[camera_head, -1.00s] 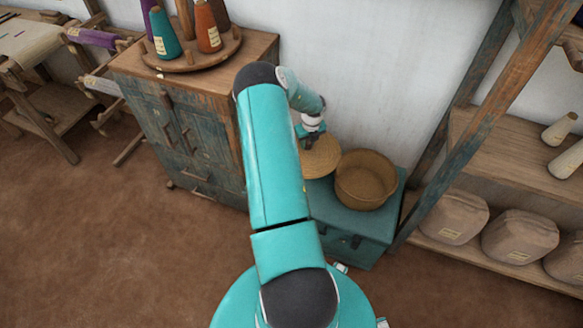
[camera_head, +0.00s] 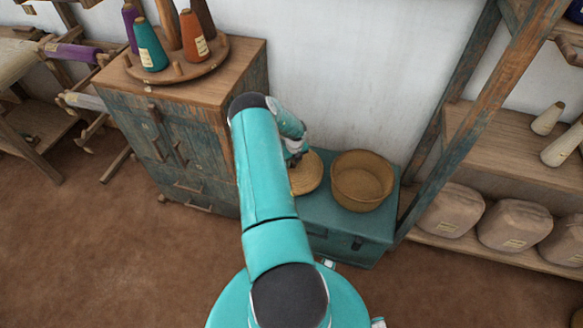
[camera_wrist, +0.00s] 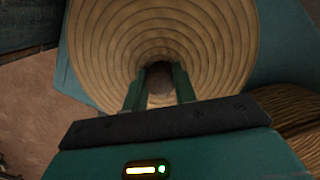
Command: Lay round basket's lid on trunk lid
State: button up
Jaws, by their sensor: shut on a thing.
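The round basket's lid (camera_head: 306,174) is a tan coiled disc with a knob in the middle. It is over the left part of the teal trunk lid (camera_head: 340,222), left of the basket; I cannot tell whether it touches the trunk. The open round basket (camera_head: 362,182) stands on the trunk. My gripper (camera_head: 296,160) is above the lid, partly hidden by my arm. In the wrist view my gripper (camera_wrist: 158,88) is shut on the knob, with the coiled lid (camera_wrist: 105,45) spread around it and the basket (camera_wrist: 298,112) at the right.
A weathered cabinet (camera_head: 185,150) with a round tray of yarn cones (camera_head: 180,62) stands close at the left. A wooden rack (camera_head: 510,180) with wrapped bundles is at the right. The white wall (camera_head: 350,80) is behind. The trunk's front strip is clear.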

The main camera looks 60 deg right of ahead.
aim_at(293, 167)
jog(key=shift+f, duration=1.95)
jog(key=shift+f, duration=0.15)
jog(key=o, duration=1)
jog(key=r, duration=0.8)
jog(key=s+a+r, duration=0.1)
jog(key=r, duration=0.3)
jog(key=shift+s+r, duration=0.1)
jog(key=shift+r, duration=0.05)
jog(key=shift+d, duration=0.1)
